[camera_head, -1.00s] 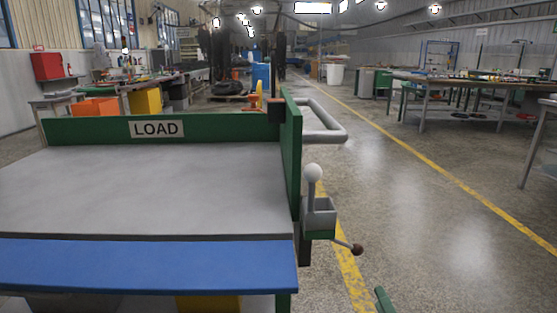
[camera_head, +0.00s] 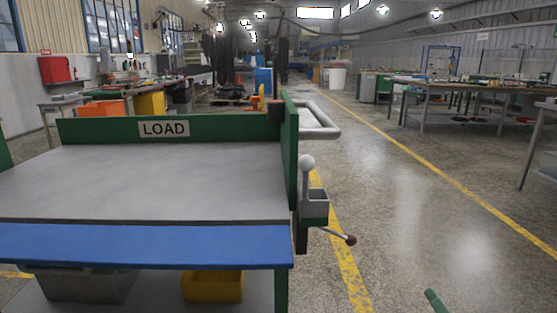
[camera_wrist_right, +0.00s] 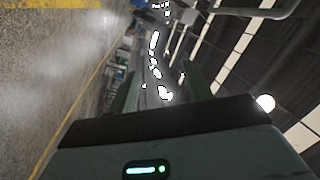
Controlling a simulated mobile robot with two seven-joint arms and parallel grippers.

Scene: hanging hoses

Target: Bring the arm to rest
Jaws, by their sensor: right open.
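Only a small green tip of my right gripper (camera_head: 436,301) shows in the head view, at the bottom edge, over the floor and to the right of the cart. In the right wrist view, two green fingers of my right gripper (camera_wrist_right: 160,78) stand apart. Nothing is between them. The rest of the right arm is out of the head view. My left gripper is in no view.
The grey LOAD bench (camera_head: 150,185) with a blue front edge fills the left. A white-knobbed lever (camera_head: 307,163) and a dark-knobbed handle (camera_head: 350,239) stick out on its right. A yellow bin (camera_head: 212,287) is underneath. Floor to the right is clear.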

